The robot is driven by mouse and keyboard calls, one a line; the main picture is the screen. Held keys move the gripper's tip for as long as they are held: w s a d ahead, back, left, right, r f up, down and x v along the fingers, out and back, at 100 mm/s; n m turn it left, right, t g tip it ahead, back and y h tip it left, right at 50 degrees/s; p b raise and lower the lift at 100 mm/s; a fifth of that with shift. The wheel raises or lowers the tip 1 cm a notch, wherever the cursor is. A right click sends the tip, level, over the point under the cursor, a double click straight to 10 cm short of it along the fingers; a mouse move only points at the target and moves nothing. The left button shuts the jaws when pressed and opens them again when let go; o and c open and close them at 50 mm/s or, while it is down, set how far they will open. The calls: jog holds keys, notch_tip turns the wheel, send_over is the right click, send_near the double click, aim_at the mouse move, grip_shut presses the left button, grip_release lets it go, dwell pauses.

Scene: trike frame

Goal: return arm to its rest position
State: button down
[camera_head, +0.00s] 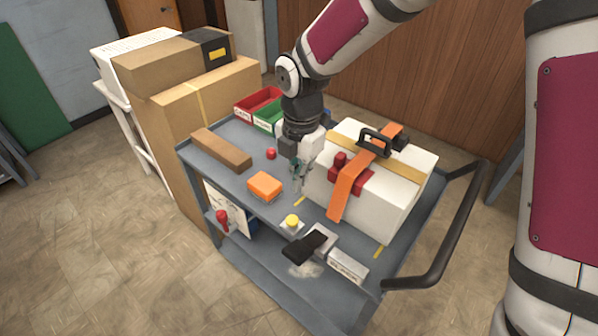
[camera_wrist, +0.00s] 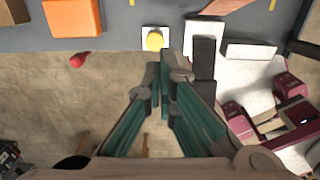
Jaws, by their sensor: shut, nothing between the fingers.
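My gripper (camera_head: 300,183) points down over the grey cart (camera_head: 330,284), beside the left side of the white case (camera_head: 352,212). In the wrist view its green-grey fingers (camera_wrist: 168,78) come together at the tips, and nothing shows between them. My arm reaches down from the top of the head view. An orange block (camera_head: 265,186) lies to the left of the gripper; it also shows in the wrist view (camera_wrist: 73,17). A yellow button (camera_head: 292,221) on a white base is below the gripper in the head view.
An orange strap (camera_head: 352,185) and black handle (camera_head: 376,140) top the case. A black object (camera_head: 305,247) and a labelled box (camera_head: 347,268) lie at the cart's front. Red (camera_head: 257,102) and green bins (camera_head: 267,117) stand behind.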

jog(key=s+d+r+m+t+h, duration=0.1)
jog(key=s+d+r+m, duration=0.3)
jog(key=d+r+m, duration=0.3)
jog(key=s+d+r+m+t, duration=0.1)
jog(key=s+d+r+m, duration=0.3)
jog(key=d+r+m, duration=0.3)
jog(key=s+d+r+m+t, duration=0.1)
jog(key=s+d+r+m, duration=0.1)
jog(key=s+m, duration=0.5)
jog(key=s+d+r+m+t, duration=0.1)
jog(key=s+d+r+m, duration=0.1)
jog(key=s+d+m, duration=0.3)
jog(key=shift+s+r+m+y, duration=0.15)
jog(key=shift+s+m+y, duration=0.15)
jog(key=shift+s+m, duration=0.8)
